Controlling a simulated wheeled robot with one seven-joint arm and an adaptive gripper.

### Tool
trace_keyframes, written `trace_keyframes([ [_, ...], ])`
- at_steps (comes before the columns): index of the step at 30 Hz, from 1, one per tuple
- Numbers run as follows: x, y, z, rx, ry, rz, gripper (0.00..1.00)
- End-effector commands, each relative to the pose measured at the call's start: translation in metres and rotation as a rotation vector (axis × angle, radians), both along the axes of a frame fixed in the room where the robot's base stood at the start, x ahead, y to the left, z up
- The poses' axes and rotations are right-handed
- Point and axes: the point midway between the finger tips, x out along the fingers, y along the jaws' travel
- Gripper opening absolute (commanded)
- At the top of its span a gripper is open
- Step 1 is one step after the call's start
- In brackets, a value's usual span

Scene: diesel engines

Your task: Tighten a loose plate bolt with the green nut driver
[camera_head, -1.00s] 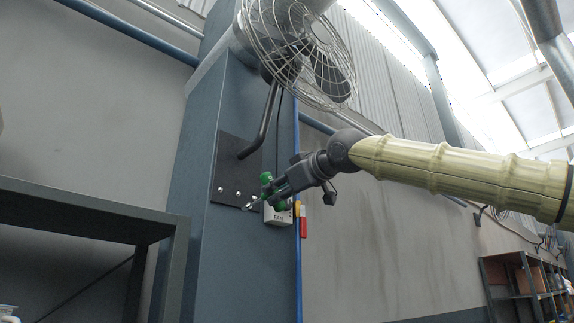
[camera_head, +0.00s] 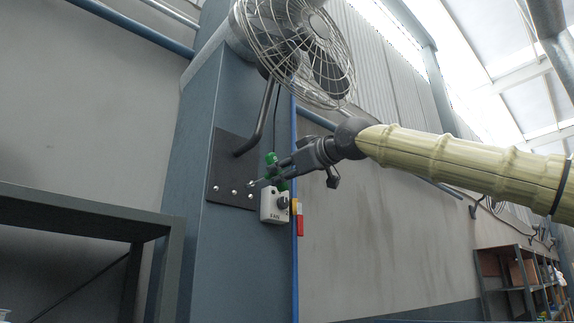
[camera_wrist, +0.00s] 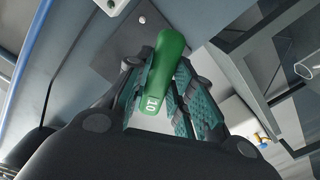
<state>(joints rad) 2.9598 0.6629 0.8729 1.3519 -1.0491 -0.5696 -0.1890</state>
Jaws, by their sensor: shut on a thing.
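My gripper (camera_head: 277,176) is shut on the green nut driver (camera_head: 271,160), right of the dark plate. In the wrist view the driver's green handle (camera_wrist: 168,62), marked 10, lies between my gripper's fingers (camera_wrist: 160,92). The driver's silver tip (camera_head: 252,183) points left, over or in front of the plate's lower right part; I cannot tell whether it touches anything. The dark plate (camera_head: 228,155) is on a blue-grey column. Bolt heads show along its lower edge: a left one (camera_head: 215,187), a middle one (camera_head: 233,192) and a right one (camera_head: 250,197), just below the tip. I cannot tell which is loose.
A white FAN switch box (camera_head: 273,208) sits just below my gripper, beside a blue conduit (camera_head: 296,170). A caged fan (camera_head: 297,50) hangs above, with a bent bar (camera_head: 264,115) coming down to the plate. A grey shelf frame (camera_head: 90,215) stands at the lower left.

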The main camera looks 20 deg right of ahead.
Motion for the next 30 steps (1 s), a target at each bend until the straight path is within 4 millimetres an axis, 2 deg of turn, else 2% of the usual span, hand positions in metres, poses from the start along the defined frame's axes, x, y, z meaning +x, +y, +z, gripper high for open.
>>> trace_keyframes([
  [22, 0.041, 0.016, 0.003, -0.002, -0.001, 0.0, 0.0],
  [30, 0.041, 0.015, -0.001, 0.0, -0.002, 0.0, 0.0],
])
